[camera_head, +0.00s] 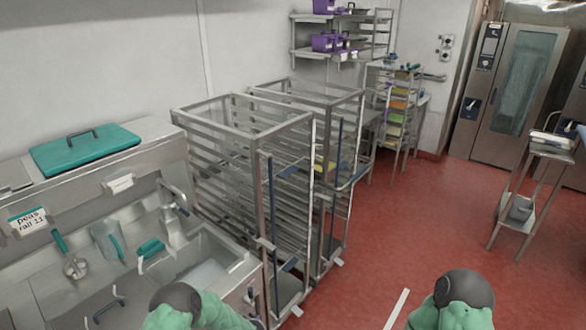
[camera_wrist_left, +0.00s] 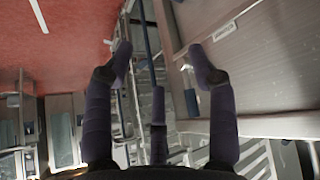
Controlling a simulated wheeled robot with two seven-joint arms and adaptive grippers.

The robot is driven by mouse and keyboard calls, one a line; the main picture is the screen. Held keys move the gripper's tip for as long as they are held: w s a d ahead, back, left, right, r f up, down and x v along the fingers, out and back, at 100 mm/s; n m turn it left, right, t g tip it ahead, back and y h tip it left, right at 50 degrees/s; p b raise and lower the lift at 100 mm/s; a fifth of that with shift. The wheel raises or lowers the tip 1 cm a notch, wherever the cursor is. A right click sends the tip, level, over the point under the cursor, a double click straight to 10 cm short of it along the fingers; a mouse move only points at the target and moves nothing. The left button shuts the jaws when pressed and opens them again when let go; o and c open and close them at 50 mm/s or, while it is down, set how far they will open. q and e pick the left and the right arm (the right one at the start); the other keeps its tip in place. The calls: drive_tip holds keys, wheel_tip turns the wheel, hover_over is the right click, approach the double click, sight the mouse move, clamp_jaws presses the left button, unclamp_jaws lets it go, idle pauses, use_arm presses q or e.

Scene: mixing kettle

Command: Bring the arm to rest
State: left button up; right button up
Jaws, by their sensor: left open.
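In the head view, green parts of my left arm (camera_head: 190,308) and my right arm (camera_head: 458,302) show at the bottom edge. Neither gripper shows in the head view.
Red floor (camera_head: 420,220) is open to the right, with a small steel stand (camera_head: 530,190) and oven (camera_head: 515,90) beyond.

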use_arm(q)
drive_tip(key=s+d+f+g+h+b, duration=0.1)
drive_tip(key=s+f+g+b, duration=0.1)
drive_tip(key=s, duration=0.9)
drive_tip(key=s+d+f+g+h+b, duration=0.2)
drive_tip(key=s+b, duration=0.2)
drive_tip(key=s, duration=0.7)
drive_tip(key=s+d+f+g+h+b, duration=0.1)
drive_tip(key=s+f+g+b, duration=0.1)
drive_tip(key=s, duration=0.9)
drive_tip(key=shift+d+f+m+g+h+b, duration=0.2)
drive_tip(key=shift+d+m+g+h+b, duration=0.15)
drive_tip(key=shift+b, duration=0.35)
drive_tip(key=shift+w+a, duration=0.1)
